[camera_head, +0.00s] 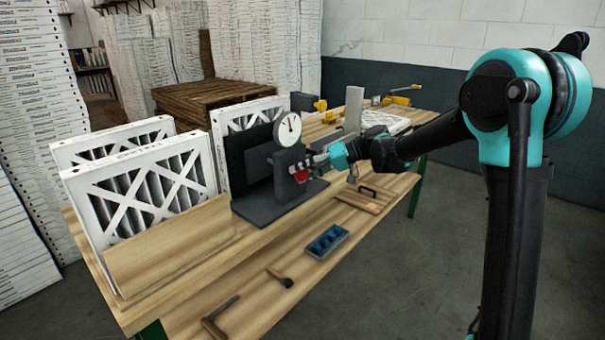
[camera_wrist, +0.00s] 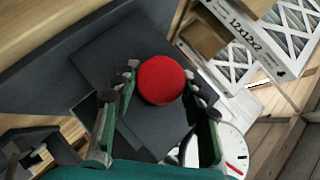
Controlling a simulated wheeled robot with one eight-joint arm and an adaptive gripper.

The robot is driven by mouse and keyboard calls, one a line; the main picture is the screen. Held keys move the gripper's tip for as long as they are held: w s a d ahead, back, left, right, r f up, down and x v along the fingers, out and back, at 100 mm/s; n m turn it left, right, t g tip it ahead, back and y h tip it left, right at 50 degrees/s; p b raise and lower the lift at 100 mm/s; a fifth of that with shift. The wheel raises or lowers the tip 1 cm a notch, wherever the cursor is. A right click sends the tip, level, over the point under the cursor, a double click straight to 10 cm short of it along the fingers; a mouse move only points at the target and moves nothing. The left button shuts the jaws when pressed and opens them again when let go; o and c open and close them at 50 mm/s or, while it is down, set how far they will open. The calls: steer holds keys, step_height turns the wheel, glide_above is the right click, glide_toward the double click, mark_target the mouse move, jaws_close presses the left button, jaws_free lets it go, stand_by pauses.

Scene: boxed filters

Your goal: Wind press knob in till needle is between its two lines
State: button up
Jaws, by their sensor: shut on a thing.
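The press (camera_head: 262,208) is a dark grey stand on the workbench, with a round white dial (camera_head: 288,129) on top. The dial's needle points roughly upward in the head view; its two lines are too small to tell. In the wrist view the dial (camera_wrist: 236,150) is partly cut off, with a red and a dark mark showing. The red knob (camera_wrist: 161,80) sits between the fingers of my gripper (camera_wrist: 158,97), which is shut on it. In the head view the knob (camera_head: 301,174) shows at the press's right side, partly covered by my gripper (camera_head: 312,163).
White boxed filters (camera_head: 140,190) stand at the bench's left behind a wooden board (camera_head: 170,245). A blue tray (camera_head: 327,241) and hand tools lie on the lower shelf. Yellow tools (camera_head: 398,99) lie at the far end. A pallet (camera_head: 205,100) stands behind.

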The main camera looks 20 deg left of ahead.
steer(key=o, duration=1.2)
steer(key=shift+d, duration=0.1)
steer(key=v, duration=1.2)
steer(key=s+d+f+m+t+h, duration=0.2)
steer(key=s+d+f, duration=0.5)
steer(key=d, duration=0.4)
steer(key=s+d+f+m+t+h, duration=0.3)
steer(key=s+d+f+h, duration=0.3)
steer(key=d+f, duration=0.3)
steer(key=s+d+f+m+t+h, duration=0.2)
steer(key=s+d+f+m+h, duration=0.2)
steer(key=s+d+f, duration=0.4)
steer(key=shift+s+d+f+t, duration=0.1)
steer(key=shift+s+d+t, duration=0.1)
steer(key=shift+d, duration=1)
steer(key=shift+s+d+f+t, duration=0.1)
steer(key=shift+s+d, duration=0.1)
steer(key=shift+d, duration=0.95)
steer(key=shift+s+d+f+t, duration=0.1)
steer(key=shift+s+d, duration=0.1)
steer(key=shift+d, duration=1)
